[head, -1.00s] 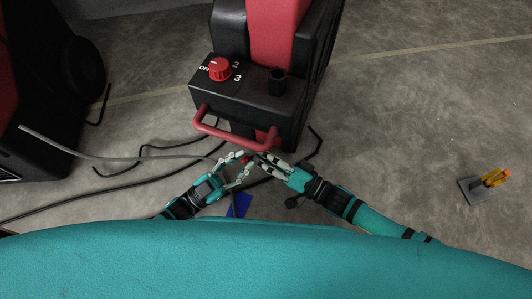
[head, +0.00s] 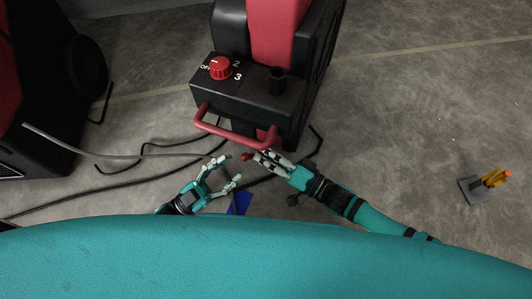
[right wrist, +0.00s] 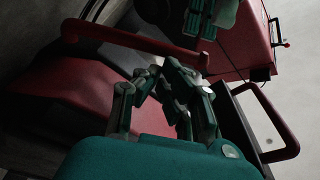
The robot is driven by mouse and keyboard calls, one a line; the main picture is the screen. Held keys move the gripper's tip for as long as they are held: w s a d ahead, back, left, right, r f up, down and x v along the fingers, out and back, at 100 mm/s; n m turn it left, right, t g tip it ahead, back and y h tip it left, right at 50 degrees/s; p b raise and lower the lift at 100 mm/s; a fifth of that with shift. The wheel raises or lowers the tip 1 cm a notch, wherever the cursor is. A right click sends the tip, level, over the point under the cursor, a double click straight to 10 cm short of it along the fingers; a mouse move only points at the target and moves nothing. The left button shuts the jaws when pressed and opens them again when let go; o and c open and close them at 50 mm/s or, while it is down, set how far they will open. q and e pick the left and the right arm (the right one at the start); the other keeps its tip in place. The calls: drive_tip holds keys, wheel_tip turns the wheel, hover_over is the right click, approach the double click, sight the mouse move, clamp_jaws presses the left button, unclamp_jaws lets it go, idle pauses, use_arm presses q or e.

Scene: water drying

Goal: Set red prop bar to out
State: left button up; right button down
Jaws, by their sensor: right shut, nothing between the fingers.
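A U-shaped red bar (head: 232,136) juts from the front of a black and red machine (head: 240,100) in the head view. Just below it, a small dark red piece (head: 246,156) shows beside my right gripper's tips. I cannot tell which of these is the prop bar. My right gripper (head: 257,158) is shut and empty near the U-bar's lower right end. My left gripper (head: 231,170) is open and empty, lower left of the red piece. In the right wrist view, a long red bar (right wrist: 130,42) crosses above my right gripper's fingers (right wrist: 165,72).
A red knob (head: 220,68) marked OFF, 2 and 3 sits on the machine's top. Black hoses (head: 140,181) lie on the floor at left. Another black and red machine (head: 40,100) stands far left. An orange-yellow item (head: 486,182) stands right on open floor.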

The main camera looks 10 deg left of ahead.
use_arm(q)
drive_tip(key=w+r+t, duration=0.1)
drive_tip(key=w+r, duration=0.3)
drive_tip(key=shift+w+r, duration=0.15)
drive_tip(key=shift+w, duration=0.15)
use_arm(e)
drive_tip(key=shift+s+a+f, duration=0.1)
drive_tip(key=shift+a+f, duration=0.3)
use_arm(q)
drive_tip(key=shift+d+m, duration=0.2)
drive_tip(key=shift+m, duration=0.1)
use_arm(e)
drive_tip(key=shift+d, duration=0.15)
use_arm(q)
drive_tip(key=shift+r, duration=0.1)
use_arm(e)
drive_tip(key=v, duration=1.2)
